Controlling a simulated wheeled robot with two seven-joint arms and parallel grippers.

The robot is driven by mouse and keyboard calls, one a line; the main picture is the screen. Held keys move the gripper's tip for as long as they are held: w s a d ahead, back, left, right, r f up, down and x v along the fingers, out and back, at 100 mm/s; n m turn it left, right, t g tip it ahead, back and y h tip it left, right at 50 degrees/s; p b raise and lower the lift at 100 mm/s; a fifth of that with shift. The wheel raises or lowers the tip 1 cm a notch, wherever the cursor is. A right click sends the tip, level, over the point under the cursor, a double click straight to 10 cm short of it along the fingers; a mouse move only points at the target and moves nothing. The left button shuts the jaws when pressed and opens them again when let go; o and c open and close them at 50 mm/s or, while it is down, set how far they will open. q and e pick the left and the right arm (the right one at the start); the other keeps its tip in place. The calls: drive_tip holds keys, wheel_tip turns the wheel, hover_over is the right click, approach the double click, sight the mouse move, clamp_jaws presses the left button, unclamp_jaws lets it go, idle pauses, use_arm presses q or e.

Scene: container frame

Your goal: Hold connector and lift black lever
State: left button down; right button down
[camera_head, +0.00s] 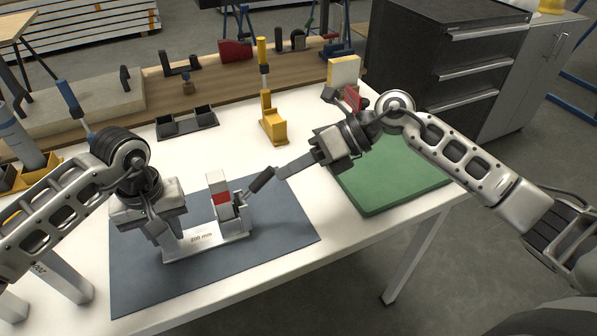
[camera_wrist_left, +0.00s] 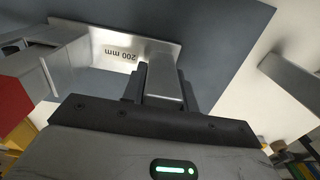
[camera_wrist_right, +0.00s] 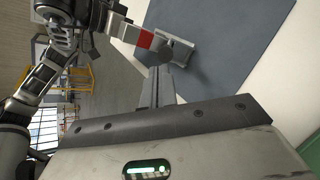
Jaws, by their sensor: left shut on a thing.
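The connector is a silver base plate marked 200 mm (camera_head: 205,240) on the dark blue mat, with a red-and-white upright block (camera_head: 219,193) at its right part. It also shows in the left wrist view (camera_wrist_left: 110,52) and the right wrist view (camera_wrist_right: 182,55). Its black lever (camera_head: 262,180) slants up to the right from beside the block. My left gripper (camera_head: 168,240) points down and is shut on the connector's left end; its exact contact is partly hidden. My right gripper (camera_head: 283,173) has its fingers together, with the tips just right of the lever's upper end; contact is unclear.
The blue-grey mat (camera_head: 270,238) lies on the white table (camera_head: 225,160). A green mat (camera_head: 395,180) is at the right. A yellow stand (camera_head: 273,127) and a black double holder (camera_head: 187,124) stand behind. Grey metal posts (camera_head: 62,278) are at the left front.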

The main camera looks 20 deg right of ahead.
use_arm(q)
drive_tip(key=shift+d, duration=0.15)
use_arm(e)
drive_tip(key=shift+r, duration=0.8)
drive_tip(key=s+d+r, duration=0.5)
drive_tip(key=d+r, duration=0.2)
drive_tip(key=shift+d, duration=0.25)
drive_tip(key=shift+s+r, duration=0.1)
use_arm(q)
drive_tip(key=c, duration=1)
unclamp_jaws()
